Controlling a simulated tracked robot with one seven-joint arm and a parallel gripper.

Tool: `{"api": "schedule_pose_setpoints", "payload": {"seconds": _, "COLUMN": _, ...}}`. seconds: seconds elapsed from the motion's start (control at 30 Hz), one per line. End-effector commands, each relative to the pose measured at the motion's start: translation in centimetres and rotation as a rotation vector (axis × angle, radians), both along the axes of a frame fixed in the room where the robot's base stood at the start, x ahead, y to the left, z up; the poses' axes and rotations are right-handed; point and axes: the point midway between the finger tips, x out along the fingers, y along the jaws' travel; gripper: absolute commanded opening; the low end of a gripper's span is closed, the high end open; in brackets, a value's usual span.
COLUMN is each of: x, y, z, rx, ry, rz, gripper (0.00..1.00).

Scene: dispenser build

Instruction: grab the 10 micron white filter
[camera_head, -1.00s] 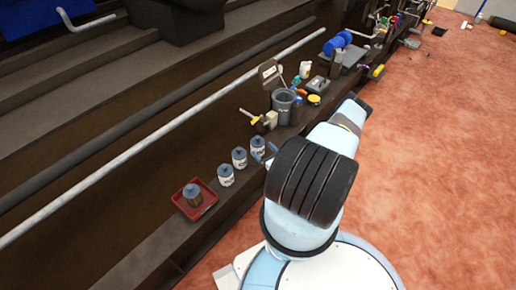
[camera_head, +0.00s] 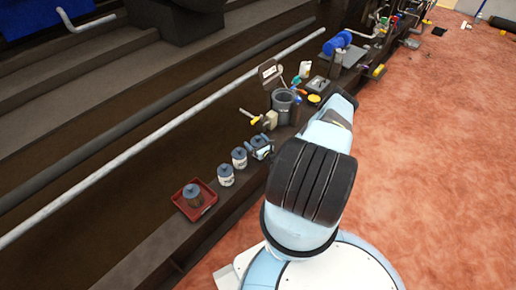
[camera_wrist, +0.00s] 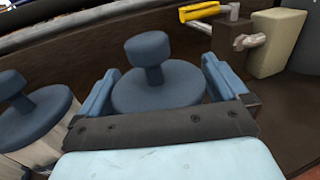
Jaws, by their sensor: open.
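Three white filters with blue knobbed caps stand in a row on the dark ledge, and their labels are too small to read. My gripper (camera_wrist: 160,88) is open, with one blue finger on each side of the blue cap of the rightmost filter (camera_wrist: 158,88). In the head view my gripper (camera_head: 262,148) largely covers that filter. The middle filter (camera_head: 239,158) also shows at the left edge of the wrist view (camera_wrist: 38,115). The left filter (camera_head: 226,176) stands beside it. No filter is visibly gripped.
A red tray (camera_head: 208,207) holds a dark, blue-capped filter (camera_head: 193,196) at the row's left end. A beige block (camera_wrist: 278,42) and a yellow-handled valve (camera_wrist: 200,12) stand just beyond my gripper. A grey bucket (camera_head: 283,107) and small parts lie further along the ledge.

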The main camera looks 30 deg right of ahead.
Motion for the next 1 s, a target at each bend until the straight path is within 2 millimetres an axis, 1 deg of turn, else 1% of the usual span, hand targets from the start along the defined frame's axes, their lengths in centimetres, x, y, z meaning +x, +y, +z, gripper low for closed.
{"api": "schedule_pose_setpoints", "payload": {"seconds": 0.03, "x": 0.0, "y": 0.0, "z": 0.0, "rx": 0.000, "ry": 0.000, "rz": 0.000, "gripper": 0.99}}
{"api": "schedule_pose_setpoints", "payload": {"seconds": 0.07, "x": 0.0, "y": 0.0, "z": 0.0, "rx": 0.000, "ry": 0.000, "rz": 0.000, "gripper": 0.96}}
{"api": "schedule_pose_setpoints", "payload": {"seconds": 0.53, "x": 0.0, "y": 0.0, "z": 0.0, "rx": 0.000, "ry": 0.000, "rz": 0.000, "gripper": 0.51}}
{"api": "schedule_pose_setpoints", "payload": {"seconds": 0.83, "x": 0.0, "y": 0.0, "z": 0.3, "rx": 0.000, "ry": 0.000, "rz": 0.001, "gripper": 0.50}}
{"api": "schedule_pose_setpoints", "payload": {"seconds": 0.93, "x": 0.0, "y": 0.0, "z": 1.0, "rx": 0.000, "ry": -0.001, "rz": 0.000, "gripper": 0.50}}
{"api": "schedule_pose_setpoints", "payload": {"seconds": 1.0, "x": 0.0, "y": 0.0, "z": 2.0, "rx": -0.001, "ry": -0.001, "rz": 0.001, "gripper": 0.50}}
